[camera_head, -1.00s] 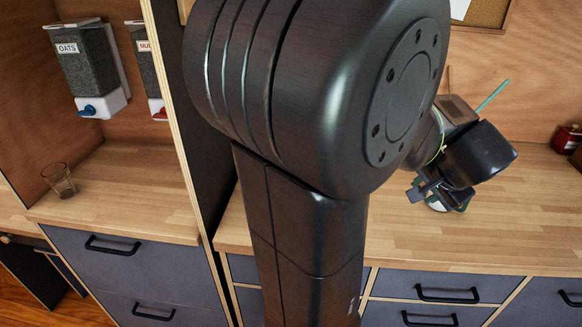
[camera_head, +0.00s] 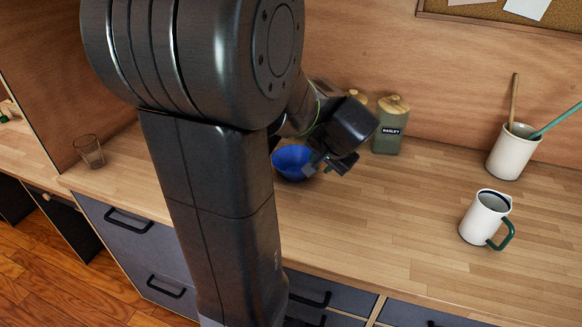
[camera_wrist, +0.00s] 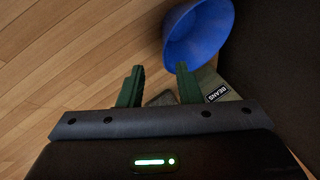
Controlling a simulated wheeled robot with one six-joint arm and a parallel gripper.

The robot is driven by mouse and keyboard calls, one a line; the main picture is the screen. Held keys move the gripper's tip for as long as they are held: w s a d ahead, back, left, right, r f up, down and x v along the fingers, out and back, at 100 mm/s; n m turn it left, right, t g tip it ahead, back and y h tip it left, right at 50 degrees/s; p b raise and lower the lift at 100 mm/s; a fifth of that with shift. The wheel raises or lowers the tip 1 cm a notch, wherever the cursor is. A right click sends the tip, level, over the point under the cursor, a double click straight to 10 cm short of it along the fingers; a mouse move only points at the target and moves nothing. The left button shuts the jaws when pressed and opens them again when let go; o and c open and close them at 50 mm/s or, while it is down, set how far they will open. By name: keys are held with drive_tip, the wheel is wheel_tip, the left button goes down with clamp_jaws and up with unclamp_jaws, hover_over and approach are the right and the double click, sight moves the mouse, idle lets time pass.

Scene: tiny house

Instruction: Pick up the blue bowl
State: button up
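The blue bowl (camera_head: 289,164) stands on the wooden counter in the head view, partly hidden behind my arm and gripper. In the wrist view the bowl (camera_wrist: 205,32) is at the top right, beyond the fingertips and mostly beside the right finger. My gripper (camera_head: 328,165) is close to the bowl's right side in the head view. In the wrist view my gripper (camera_wrist: 160,74) has its two green fingers apart with nothing held between them. I cannot tell whether the right finger touches the bowl.
A jar labelled BARLEY (camera_head: 390,125) stands behind my gripper. A jar labelled BEANS (camera_wrist: 212,86) shows near the right finger. A white mug (camera_head: 484,218) and a utensil crock (camera_head: 512,152) stand to the right. A glass (camera_head: 89,151) is at left. The counter's middle front is clear.

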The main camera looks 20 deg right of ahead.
drive_tip(key=shift+w+a+f, duration=0.2)
drive_tip(key=shift+w+f, duration=0.3)
drive_tip(key=shift+f, duration=0.05)
drive_tip(key=shift+w+a+f, duration=0.2)
drive_tip(key=shift+w+f, duration=0.25)
drive_tip(key=shift+f, duration=0.05)
drive_tip(key=shift+x, duration=2.95)
drive_tip(key=shift+w+d, duration=0.1)
drive_tip(key=shift+r, duration=0.1)
clamp_jaws()
